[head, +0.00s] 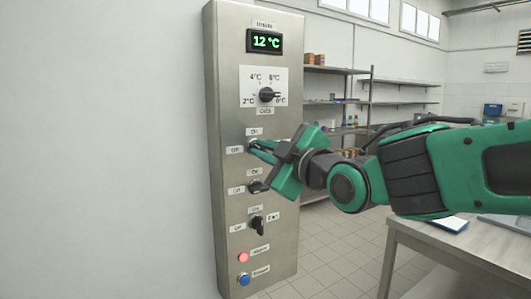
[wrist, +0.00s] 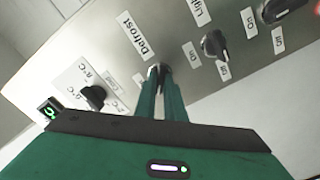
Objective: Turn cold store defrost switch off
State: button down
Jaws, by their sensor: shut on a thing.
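A grey metal control panel (head: 222,80) stands upright against the wall. My gripper (head: 255,146) reaches it from the right, at the upper switch with "On" above and "Off" at its left. In the wrist view my gripper (wrist: 160,70) has its two green fingers close together on the dark defrost switch (wrist: 157,69), beside the "Defrost" label (wrist: 137,35). The fingers cover most of the switch, so I cannot tell which way its pointer is turned.
Above is a temperature dial (head: 267,95) and a display (head: 265,41) reading 12 °C. Below are a light switch (head: 258,187), another black rotary switch (head: 258,226), a red button (head: 243,257) and a blue button (head: 243,280). A table (head: 409,231) stands at the right.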

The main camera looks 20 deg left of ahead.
jog(key=n, duration=0.4)
jog(key=shift+w+d+f, duration=0.1)
jog(key=shift+w, duration=0.05)
jog(key=shift+f+n, duration=0.1)
jog(key=shift+n, duration=1.7)
jog(key=shift+f, duration=0.1)
jog(key=c, duration=1.8)
grip_release()
jog(key=shift+c, duration=0.2)
jog(key=v, duration=1)
jog(key=shift+s+d, duration=0.2)
jog(key=shift+s, duration=0.15)
